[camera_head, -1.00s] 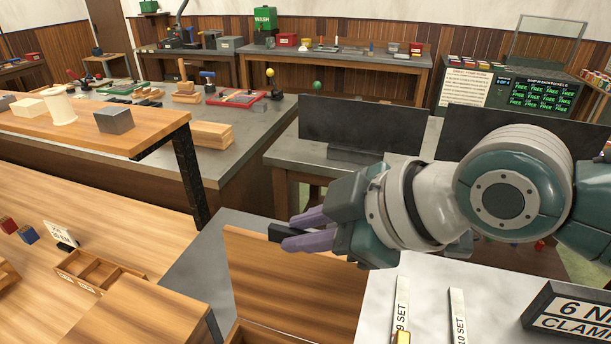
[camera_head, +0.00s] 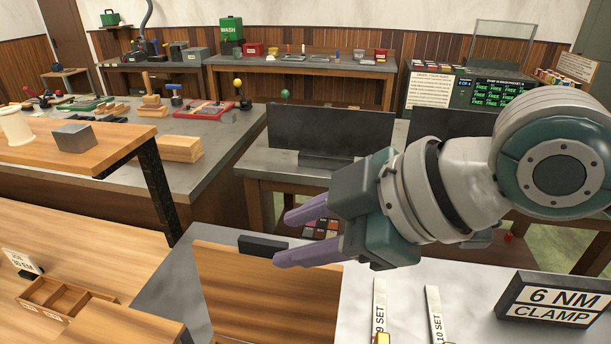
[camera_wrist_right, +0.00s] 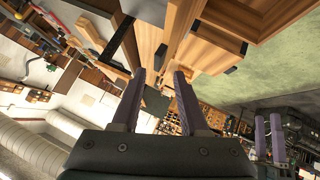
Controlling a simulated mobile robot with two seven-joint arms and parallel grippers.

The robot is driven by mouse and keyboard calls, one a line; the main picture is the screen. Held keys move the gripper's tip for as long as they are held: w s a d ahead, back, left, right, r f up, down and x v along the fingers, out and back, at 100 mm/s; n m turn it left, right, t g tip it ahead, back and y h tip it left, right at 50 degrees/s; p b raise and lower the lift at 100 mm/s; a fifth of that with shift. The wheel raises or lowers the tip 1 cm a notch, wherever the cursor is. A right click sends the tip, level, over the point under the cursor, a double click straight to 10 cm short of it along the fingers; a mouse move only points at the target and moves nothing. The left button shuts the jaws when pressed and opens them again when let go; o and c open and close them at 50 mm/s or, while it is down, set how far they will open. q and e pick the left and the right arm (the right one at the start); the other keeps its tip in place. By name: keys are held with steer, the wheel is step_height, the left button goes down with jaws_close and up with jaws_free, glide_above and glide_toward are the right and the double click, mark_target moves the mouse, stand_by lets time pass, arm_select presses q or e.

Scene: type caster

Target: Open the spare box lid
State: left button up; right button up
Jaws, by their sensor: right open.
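The spare box's wooden lid (camera_head: 265,295) stands up steeply in the head view, with a black handle (camera_head: 262,245) at its top edge. A strip of the box (camera_head: 232,336) shows below it; the rest is cut off by the frame. My right gripper (camera_head: 283,237) is open and empty, its purple fingers spread close to the handle at the lid's top right. Its fingers also show apart in the right wrist view (camera_wrist_right: 157,98). Another pair of purple fingers, probably my left gripper (camera_wrist_right: 270,135), shows there at the right; their opening is unclear.
A 6 NM CLAMP sign (camera_head: 553,300) and two labelled strips, 9 SET (camera_head: 380,308) and 10 SET (camera_head: 435,315), are on the pale bench right of the lid. A wooden tray (camera_head: 65,298) is at the left. A dark upright panel (camera_head: 330,128) stands behind.

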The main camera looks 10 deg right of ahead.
steer(key=shift+b+v, duration=0.35)
steer(key=shift+v, duration=2.25)
steer(key=shift+s, duration=0.1)
steer(key=s+a+f+m, duration=0.2)
steer(key=s+f+m, duration=0.1)
steer(key=s, duration=0.2)
steer(key=s+d+f+m+g+h, duration=0.1)
steer(key=s+d+f+m+h, duration=0.2)
steer(key=s+d+m+h, duration=0.25)
steer(key=s+d+f+m+g+h, duration=0.1)
steer(key=s+d+f+m+h, duration=0.15)
steer(key=s+d+m, duration=0.4)
step_height(320, 180, up, 23)
steer(key=s+d+p, duration=0.1)
steer(key=d+p, duration=0.1)
steer(key=p, duration=2.2)
steer(key=shift+d+r+n, duration=0.15)
steer(key=shift+d+n, duration=0.15)
steer(key=shift+n, duration=0.1)
